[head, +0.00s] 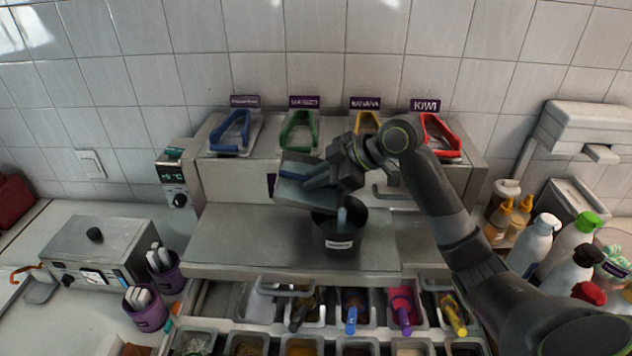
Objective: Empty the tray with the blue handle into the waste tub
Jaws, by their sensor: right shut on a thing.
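My right gripper (342,168) is shut on a grey metal tray (291,197), holding it tilted above the black waste tub (339,241). A dull blue part, perhaps its handle, shows at the tray near the gripper. The tray's lower edge is over the tub's mouth; its contents cannot be made out. A pale bluish piece (341,217) shows at the tub's mouth; I cannot tell whether it is falling or resting. The tub stands upright on the steel counter and has a white label. Another blue handle (235,131) is on the raised shelf at the back left. My left gripper is not in view.
Green (299,130), yellow and red (438,135) handles line the raised shelf behind. Below the counter (228,240) are topping bins with coloured-handled utensils (352,309). Bottles (540,238) crowd the right side; purple cups (148,312) stand left. The counter left of the tub is clear.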

